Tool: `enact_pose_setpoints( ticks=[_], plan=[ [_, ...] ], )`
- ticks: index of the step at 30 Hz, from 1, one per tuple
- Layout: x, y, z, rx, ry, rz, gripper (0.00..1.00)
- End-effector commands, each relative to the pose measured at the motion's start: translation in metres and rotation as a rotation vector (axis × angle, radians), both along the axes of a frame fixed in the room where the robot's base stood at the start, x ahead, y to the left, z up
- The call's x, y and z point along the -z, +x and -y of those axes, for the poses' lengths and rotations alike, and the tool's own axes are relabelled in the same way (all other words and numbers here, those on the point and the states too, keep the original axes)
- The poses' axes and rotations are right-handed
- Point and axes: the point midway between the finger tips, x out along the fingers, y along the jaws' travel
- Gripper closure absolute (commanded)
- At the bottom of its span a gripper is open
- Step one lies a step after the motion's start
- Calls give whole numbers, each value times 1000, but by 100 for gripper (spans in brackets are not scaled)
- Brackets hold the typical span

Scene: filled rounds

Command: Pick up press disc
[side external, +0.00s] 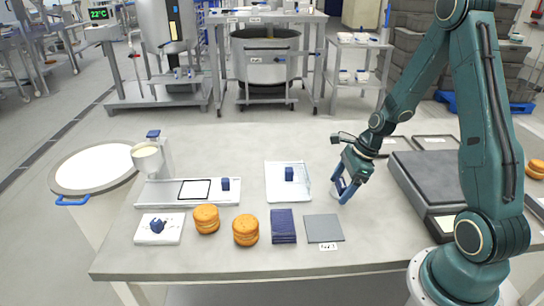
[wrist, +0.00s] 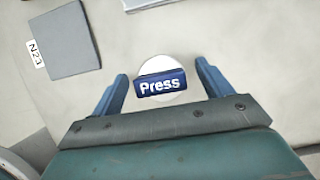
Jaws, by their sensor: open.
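The press disc (wrist: 163,67) is a round white disc with a dark blue block handle (wrist: 161,85) on top, marked "Press". In the wrist view it lies on the table between my gripper's two blue fingers, with a gap on each side. My gripper (wrist: 162,74) is open and empty, and the fingers do not touch the handle. In the side view my gripper (side external: 345,190) points down low over the table right of the white tray. There the disc is mostly hidden behind the fingers.
A grey square plate (side external: 324,228) labelled N23 lies in front of my gripper. A white tray (side external: 273,190) holding a blue block is to the left. A dark grey box (side external: 425,170) stands close on the right. Round orange buns (side external: 246,231) and a navy cloth (side external: 283,226) lie front left.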

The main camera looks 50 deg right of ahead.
Motion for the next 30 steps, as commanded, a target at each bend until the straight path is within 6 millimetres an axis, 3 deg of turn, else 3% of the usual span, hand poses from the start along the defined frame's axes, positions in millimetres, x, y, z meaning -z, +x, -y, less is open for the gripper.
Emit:
enact_pose_setpoints(
  ticks=[13,21,30],
  plan=[
    [0,0,0,0,0,0,21],
    [0,0,0,0,0,0,72],
    [-1,0,0,-1,0,2,76]
  ],
)
